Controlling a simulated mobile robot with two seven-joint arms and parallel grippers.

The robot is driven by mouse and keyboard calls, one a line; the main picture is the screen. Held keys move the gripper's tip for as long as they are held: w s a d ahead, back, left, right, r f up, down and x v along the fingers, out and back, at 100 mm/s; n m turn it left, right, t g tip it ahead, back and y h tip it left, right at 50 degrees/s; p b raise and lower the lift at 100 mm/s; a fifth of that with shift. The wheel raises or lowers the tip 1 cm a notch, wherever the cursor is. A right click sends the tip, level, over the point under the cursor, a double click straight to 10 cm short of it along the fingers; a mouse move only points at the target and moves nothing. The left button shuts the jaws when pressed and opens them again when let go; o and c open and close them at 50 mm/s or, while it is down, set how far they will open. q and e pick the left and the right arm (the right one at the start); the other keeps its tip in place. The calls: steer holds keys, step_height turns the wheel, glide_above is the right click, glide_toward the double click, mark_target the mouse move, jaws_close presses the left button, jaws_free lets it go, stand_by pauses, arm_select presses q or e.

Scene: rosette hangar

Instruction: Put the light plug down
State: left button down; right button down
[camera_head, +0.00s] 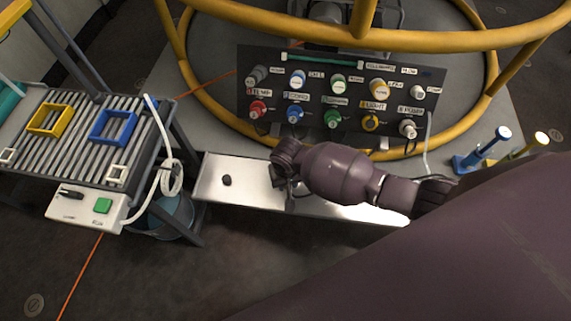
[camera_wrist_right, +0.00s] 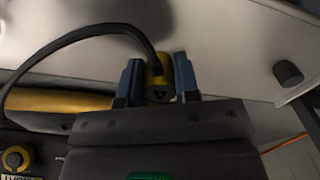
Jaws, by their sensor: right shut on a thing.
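The light plug (camera_wrist_right: 157,92) is yellow with a black cable. My right gripper (camera_wrist_right: 158,74) is shut on it, one blue-grey finger on each side, over the pale shelf (camera_wrist_right: 225,40). I cannot tell whether the plug touches the shelf. In the head view my right gripper (camera_head: 290,192) points down at the middle of the shelf (camera_head: 213,185), and my own arm hides the plug. A yellow socket labelled LIGHT (camera_head: 370,121) sits in the lower row of the dark panel (camera_head: 245,100). My left gripper is not in view.
The panel carries several coloured connectors behind the shelf. A yellow rail (camera_head: 440,40) curves around it. A slatted table (camera_head: 100,110) with blue and yellow frames stands left. The shelf's left end is mostly clear.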

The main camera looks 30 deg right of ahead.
step_height(320, 180, down, 4)
steer(key=shift+s+r+b, duration=0.1)
steer(key=shift+s+b, duration=0.05)
steer(key=shift+b, duration=0.45)
steer(key=shift+r, duration=0.15)
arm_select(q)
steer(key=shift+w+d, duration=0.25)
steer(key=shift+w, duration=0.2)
arm_select(e)
steer(key=c, duration=0.8)
jaws_free()
steer(key=shift+c, duration=0.2)
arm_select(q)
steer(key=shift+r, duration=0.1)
